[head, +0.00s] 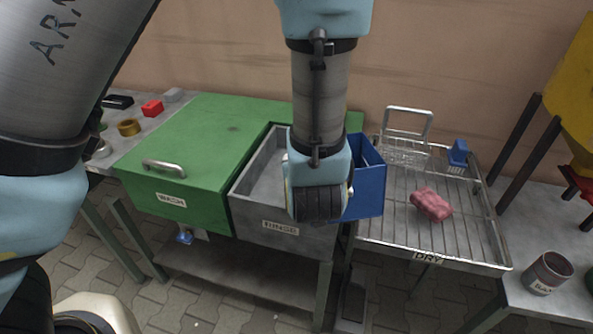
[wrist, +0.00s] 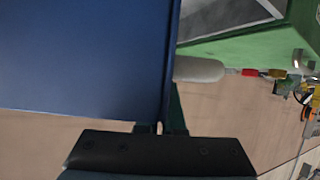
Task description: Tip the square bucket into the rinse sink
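The blue square bucket (head: 370,190) is in the head view, partly hidden behind my wrist, at the right end of the grey rinse sink (head: 262,212) labelled RINSE. It overlaps the sink's right edge in the picture; its exact height and tilt are hard to tell. In the wrist view the bucket (wrist: 80,60) fills the upper left. My gripper (wrist: 160,128) is at the bottom there, its fingers close together on the bucket's wall edge. In the head view my fingers are hidden behind the wrist.
A green lidded wash sink (head: 195,140) adjoins on the left. A wire drying rack (head: 390,235) on the right holds a pink sponge (head: 431,205), a blue brush (head: 457,153) and a wire basket (head: 405,150). A labelled cup (head: 548,272) stands at the far right.

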